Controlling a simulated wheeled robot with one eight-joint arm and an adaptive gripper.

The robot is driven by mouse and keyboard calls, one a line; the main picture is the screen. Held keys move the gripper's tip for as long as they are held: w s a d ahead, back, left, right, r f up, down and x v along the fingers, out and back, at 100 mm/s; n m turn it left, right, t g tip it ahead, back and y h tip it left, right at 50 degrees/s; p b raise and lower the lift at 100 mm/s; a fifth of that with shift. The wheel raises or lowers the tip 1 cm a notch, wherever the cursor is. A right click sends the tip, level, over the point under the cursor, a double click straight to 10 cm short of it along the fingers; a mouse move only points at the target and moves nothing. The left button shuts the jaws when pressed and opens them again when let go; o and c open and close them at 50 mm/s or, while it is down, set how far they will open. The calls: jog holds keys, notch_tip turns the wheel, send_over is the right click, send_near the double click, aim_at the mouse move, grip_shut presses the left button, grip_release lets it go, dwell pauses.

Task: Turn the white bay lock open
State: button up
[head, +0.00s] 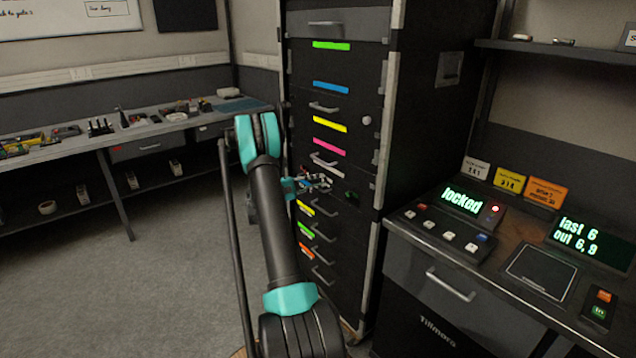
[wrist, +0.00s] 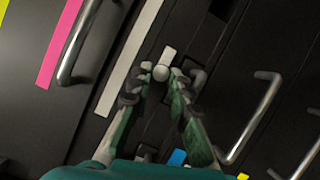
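The white bay lock is a small pale round knob (wrist: 161,72) with a short white tag beside it, on the dark cabinet front in the wrist view. A long white strip (wrist: 130,55) runs to its left. My gripper (wrist: 162,78) has one finger on each side of the knob, with narrow gaps showing. I cannot tell whether either finger touches it. In the head view my gripper (head: 326,183) is at the cabinet front, just below the white-strip drawer; the knob cannot be made out there.
The tall cabinet (head: 398,110) has several drawers with coloured strips and protruding handles (wrist: 252,115). A pale round knob (head: 367,120) sits higher up. The desk panel display (head: 461,199) reads "locked" beside a red light. A workbench (head: 90,140) stands left; floor between is clear.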

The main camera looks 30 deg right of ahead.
jog(key=o, duration=0.5)
jog(key=shift+c, duration=0.2)
jog(key=r+v, duration=0.1)
jog(key=v, duration=0.7)
jog(key=shift+f, duration=0.5)
